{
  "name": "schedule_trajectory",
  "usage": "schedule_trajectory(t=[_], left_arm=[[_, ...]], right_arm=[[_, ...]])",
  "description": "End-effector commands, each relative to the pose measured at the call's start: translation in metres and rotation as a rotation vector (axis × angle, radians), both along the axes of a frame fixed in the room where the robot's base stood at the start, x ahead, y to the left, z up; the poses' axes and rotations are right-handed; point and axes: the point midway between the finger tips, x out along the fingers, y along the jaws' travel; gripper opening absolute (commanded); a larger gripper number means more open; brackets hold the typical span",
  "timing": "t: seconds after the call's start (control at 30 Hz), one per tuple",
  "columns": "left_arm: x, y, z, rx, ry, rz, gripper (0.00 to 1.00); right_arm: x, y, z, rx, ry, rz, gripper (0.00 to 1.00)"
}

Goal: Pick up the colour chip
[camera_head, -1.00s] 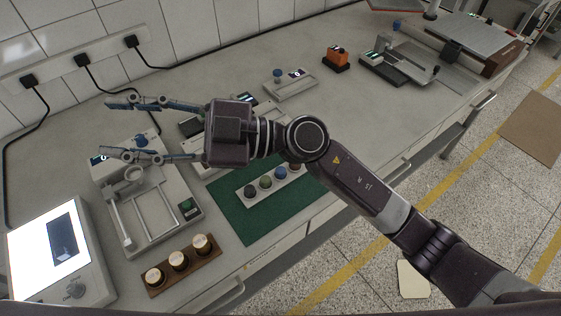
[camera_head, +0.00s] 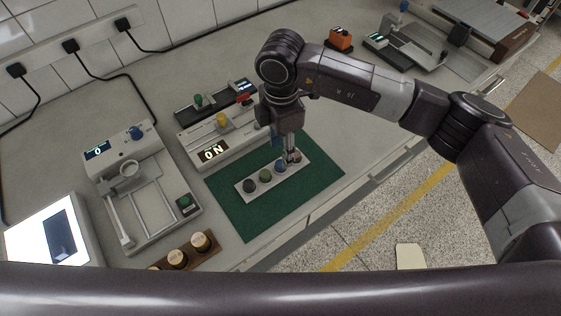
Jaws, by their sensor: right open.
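A pale chip tray (camera_head: 243,189) lies on a green mat (camera_head: 322,177). It holds round chips in a row: a black one (camera_head: 249,186), a green one (camera_head: 265,176) and a blue one (camera_head: 280,166). My right gripper (camera_head: 288,155) points down over the tray's right end, close beside the blue chip. It is open; its fingers overlap in this view and cover that end, so I cannot tell whether it touches a chip there. My left gripper is not in view.
Left of the mat are a device with a lit display (camera_head: 211,152), a grey frame fixture (camera_head: 118,173) and a bright screen (camera_head: 62,240). A wooden rack (camera_head: 178,257) with round white-topped pieces stands in front. An orange-and-black item (camera_head: 340,39) is behind my arm.

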Motion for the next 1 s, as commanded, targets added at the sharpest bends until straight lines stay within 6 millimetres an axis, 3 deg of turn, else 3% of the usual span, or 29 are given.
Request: schedule_trajectory(t=[0.13,0.3,0.57,0.87,1.0], left_arm=[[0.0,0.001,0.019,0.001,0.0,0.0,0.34],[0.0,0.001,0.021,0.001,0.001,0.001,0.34],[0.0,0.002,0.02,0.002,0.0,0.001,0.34],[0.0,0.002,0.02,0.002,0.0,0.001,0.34],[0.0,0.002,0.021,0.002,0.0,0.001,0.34]], right_arm=[[-0.008,-0.001,-0.019,0.0,0.005,0.002,0.4],[-0.007,0.0,-0.04,0.003,0.003,0.001,0.4],[-0.007,0.0,-0.044,0.002,0.002,0.003,0.4],[-0.007,0.0,-0.043,0.004,0.002,0.003,0.07],[-0.007,0.0,-0.043,0.004,0.002,0.003,0.07]])
